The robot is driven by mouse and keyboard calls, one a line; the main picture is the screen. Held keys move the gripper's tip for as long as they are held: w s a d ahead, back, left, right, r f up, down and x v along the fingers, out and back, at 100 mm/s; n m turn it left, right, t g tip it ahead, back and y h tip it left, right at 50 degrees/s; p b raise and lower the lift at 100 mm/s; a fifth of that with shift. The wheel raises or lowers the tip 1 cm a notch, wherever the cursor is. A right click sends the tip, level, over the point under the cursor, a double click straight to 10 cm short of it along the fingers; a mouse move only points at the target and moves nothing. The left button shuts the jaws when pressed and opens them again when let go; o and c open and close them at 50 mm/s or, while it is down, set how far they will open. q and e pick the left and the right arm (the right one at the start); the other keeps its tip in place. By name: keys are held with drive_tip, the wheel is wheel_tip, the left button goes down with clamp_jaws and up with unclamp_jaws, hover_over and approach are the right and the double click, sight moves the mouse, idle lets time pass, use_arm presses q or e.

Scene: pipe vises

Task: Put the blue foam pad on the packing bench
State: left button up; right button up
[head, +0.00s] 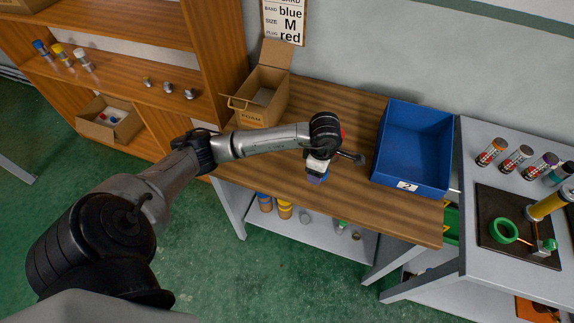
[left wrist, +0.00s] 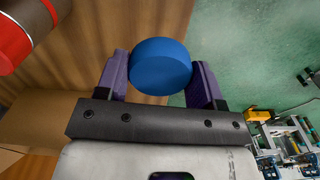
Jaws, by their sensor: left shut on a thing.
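The blue foam pad (left wrist: 160,66) is a round blue piece held between the two purple fingers of my left gripper (left wrist: 160,80) in the left wrist view. In the head view my left gripper (head: 317,178) points down near the front edge of the wooden packing bench (head: 380,210). The pad is mostly hidden there by the gripper. In the wrist view, wood lies behind the pad on the left and green floor on the right. My right gripper is not in view.
An open cardboard box marked FOAM (head: 262,98) stands at the bench's back left. A blue bin (head: 415,145) stands on its right. A red-ended cylinder (left wrist: 15,40) is close to my left gripper. Bare wood lies in front of the bin.

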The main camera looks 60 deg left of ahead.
use_arm(q)
drive_tip(key=n, duration=0.2)
drive_tip(key=a+n, duration=0.1)
drive_tip(key=n, duration=0.1)
drive_tip(key=w+n, duration=0.1)
drive_tip(key=n, duration=0.2)
drive_tip(key=shift+a+r, duration=0.15)
drive_tip(key=shift+a, duration=0.2)
drive_tip(key=n, duration=0.4)
drive_tip(key=shift+w+a, duration=0.1)
drive_tip(key=shift+a, duration=0.2)
drive_tip(key=n, duration=2.1)
hover_over(287, 165)
wheel_tip(287, 165, down, 7)
drive_tip(key=shift+f, duration=0.1)
drive_tip(key=shift+f+b, duration=0.4)
drive_tip(key=shift+f, duration=1.6)
drive_tip(key=shift+f, duration=0.2)
